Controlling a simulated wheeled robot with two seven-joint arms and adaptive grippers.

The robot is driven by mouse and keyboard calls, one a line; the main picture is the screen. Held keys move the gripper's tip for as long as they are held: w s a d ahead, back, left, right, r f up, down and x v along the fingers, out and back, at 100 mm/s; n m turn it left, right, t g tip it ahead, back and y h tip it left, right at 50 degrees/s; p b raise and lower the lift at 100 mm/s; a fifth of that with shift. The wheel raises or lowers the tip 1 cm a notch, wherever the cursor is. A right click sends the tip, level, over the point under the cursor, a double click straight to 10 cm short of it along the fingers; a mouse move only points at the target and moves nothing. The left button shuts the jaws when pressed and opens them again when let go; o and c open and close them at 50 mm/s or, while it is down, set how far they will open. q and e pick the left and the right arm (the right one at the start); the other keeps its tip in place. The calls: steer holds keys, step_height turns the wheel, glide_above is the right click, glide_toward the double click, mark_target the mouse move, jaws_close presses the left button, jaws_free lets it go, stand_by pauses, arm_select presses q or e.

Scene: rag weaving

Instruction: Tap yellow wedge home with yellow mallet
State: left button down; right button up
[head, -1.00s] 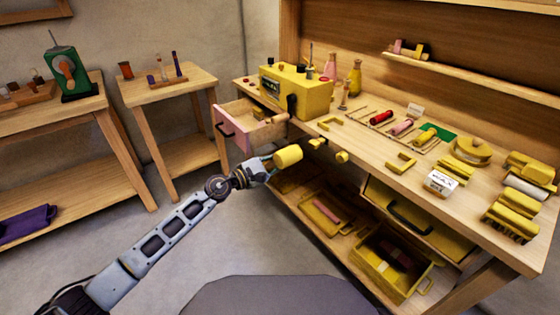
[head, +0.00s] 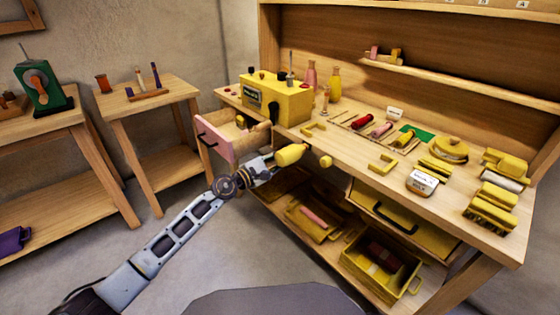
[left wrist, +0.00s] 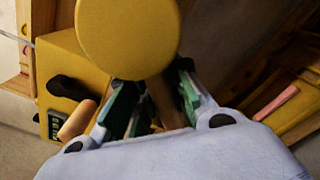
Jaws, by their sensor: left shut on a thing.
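My left gripper (head: 266,163) is shut on the yellow mallet, with its fingers around the handle (left wrist: 150,112). The mallet's yellow head (head: 291,154) is just off the bench's front edge, beside the open pink drawer. In the left wrist view the round head (left wrist: 128,38) fills the top middle, beyond the fingertips. A small yellow block (head: 326,161) sits at the bench's front edge, just right of the mallet head and apart from it in the picture. I cannot tell whether it is the wedge. My right gripper is not in view.
The pink-fronted drawer (head: 216,147) stands open left of the mallet. A yellow machine (head: 283,101) stands behind on the bench (head: 345,148). Yellow bins (head: 352,262) are below. Floor at left is clear.

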arm_select(q)
steer(key=shift+v, duration=2.95)
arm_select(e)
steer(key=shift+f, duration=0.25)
arm_select(q)
steer(key=shift+p, duration=0.3)
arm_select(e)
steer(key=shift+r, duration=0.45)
